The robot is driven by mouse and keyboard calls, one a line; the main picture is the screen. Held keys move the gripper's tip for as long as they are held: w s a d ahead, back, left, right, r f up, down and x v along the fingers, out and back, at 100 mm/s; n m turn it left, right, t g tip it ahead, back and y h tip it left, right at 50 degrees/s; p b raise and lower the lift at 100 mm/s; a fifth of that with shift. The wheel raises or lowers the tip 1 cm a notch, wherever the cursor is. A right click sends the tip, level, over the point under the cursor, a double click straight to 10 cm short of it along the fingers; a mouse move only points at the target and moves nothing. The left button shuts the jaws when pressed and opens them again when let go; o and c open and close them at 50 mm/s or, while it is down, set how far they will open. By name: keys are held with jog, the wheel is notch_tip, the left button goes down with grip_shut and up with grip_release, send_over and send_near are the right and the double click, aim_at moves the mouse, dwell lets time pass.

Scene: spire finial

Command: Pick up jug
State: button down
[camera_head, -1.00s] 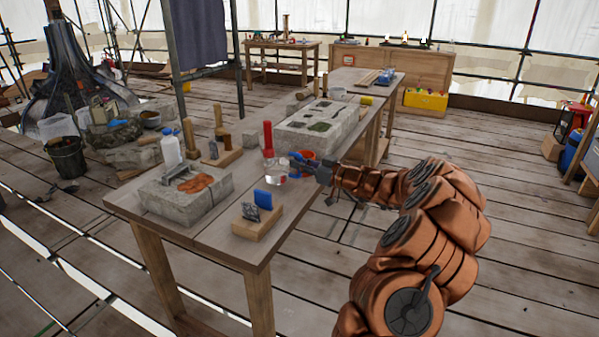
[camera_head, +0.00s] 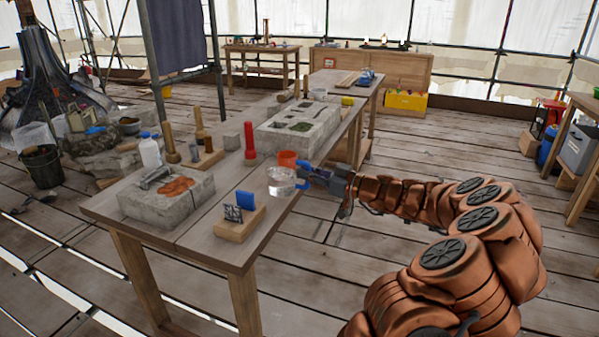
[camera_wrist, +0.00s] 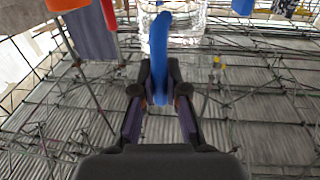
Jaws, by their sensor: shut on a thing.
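The jug (camera_head: 281,183) is clear and see-through with a blue handle. It is at the right edge of the near wooden table (camera_head: 205,240), in front of the orange cup (camera_head: 288,158). My gripper (camera_head: 306,178) comes from the right and is shut on the blue handle. In the wrist view, the fingers of my gripper (camera_wrist: 160,82) close around the handle (camera_wrist: 161,45), with the clear jug body (camera_wrist: 190,22) beyond it. The jug looks upright. I cannot tell for sure how far its base is above the table.
A red flashlight-like object (camera_head: 249,140) stands left of the jug. A wooden holder with blue and patterned pieces (camera_head: 240,223) is at the front. Stone blocks (camera_head: 165,203) and a white bottle (camera_head: 150,151) are farther left. Floor right of the table is open.

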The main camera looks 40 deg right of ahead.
jog(key=shift+s+d+r+b, duration=0.15)
jog(key=shift+s, duration=1.1)
jog(key=shift+s+d+r+b, duration=0.1)
jog(key=shift+s+r+b, duration=0.05)
jog(key=shift+s, duration=1.1)
jog(key=shift+r, duration=0.1)
